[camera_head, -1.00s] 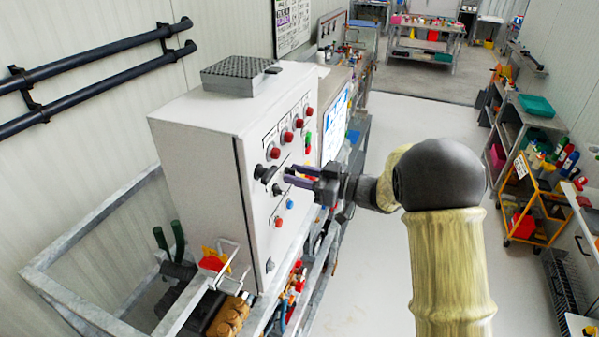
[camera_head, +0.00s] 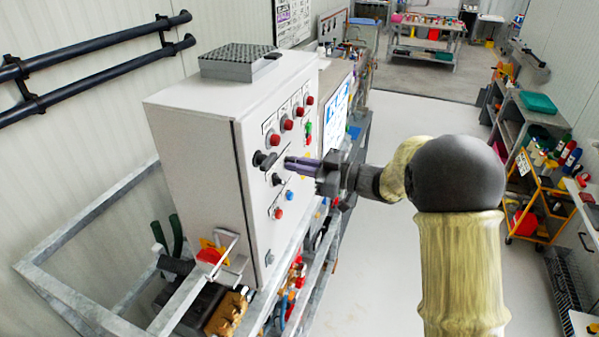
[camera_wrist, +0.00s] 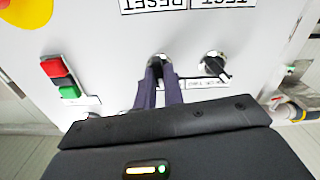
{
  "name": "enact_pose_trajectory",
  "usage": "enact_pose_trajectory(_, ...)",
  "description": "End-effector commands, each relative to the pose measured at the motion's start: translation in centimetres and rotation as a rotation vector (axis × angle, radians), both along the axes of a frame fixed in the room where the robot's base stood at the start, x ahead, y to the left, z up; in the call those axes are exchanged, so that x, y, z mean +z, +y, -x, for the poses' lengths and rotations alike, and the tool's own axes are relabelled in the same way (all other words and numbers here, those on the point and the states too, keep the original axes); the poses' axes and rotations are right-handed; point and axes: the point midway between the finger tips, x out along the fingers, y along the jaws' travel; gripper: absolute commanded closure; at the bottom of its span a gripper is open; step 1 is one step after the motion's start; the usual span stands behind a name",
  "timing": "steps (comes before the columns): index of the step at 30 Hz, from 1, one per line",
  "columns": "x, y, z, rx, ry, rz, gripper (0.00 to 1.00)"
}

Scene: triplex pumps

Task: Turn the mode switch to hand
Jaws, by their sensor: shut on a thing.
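The grey control box (camera_head: 190,150) stands at left in the head view, its front panel facing my gripper (camera_head: 287,162). The gripper's purple fingers reach in level to the panel. In the wrist view the gripper (camera_wrist: 159,78) has its fingers close together around a small round switch (camera_wrist: 157,60), whose front is mostly hidden between them. A black switch (camera_wrist: 215,66) with a pointer handle sits just right of it, apart from the fingers. Its label is upside down and too small to read, so I cannot tell the gripped switch's setting.
Red lamps (camera_head: 287,124) line the panel's upper part. A blue button (camera_head: 289,195) and a red button (camera_head: 278,213) sit below. A red-and-green button block (camera_wrist: 62,78) is left of the fingers in the wrist view. Open floor (camera_head: 380,260) lies right of the box.

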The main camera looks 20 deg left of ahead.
Motion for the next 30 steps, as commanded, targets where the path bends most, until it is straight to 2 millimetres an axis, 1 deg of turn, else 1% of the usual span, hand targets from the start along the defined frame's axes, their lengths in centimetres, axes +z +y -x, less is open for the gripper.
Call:
enact_pose_trajectory(1,-0.57,-0.07,-0.03,-0.002,-0.035,0.0,1.0)
enact_pose_trajectory(3,-0.67,-0.09,-0.02,-0.003,-0.085,0.004,1.0)
enact_pose_trajectory(18,-0.62,-0.02,0.16,-0.001,-0.482,0.035,1.0)
enact_pose_trajectory(24,-0.42,-0.05,0.16,-0.001,-0.58,0.044,1.0)
enact_pose_trajectory(30,-0.21,-0.04,0.17,0.0,-0.621,0.048,1.0)
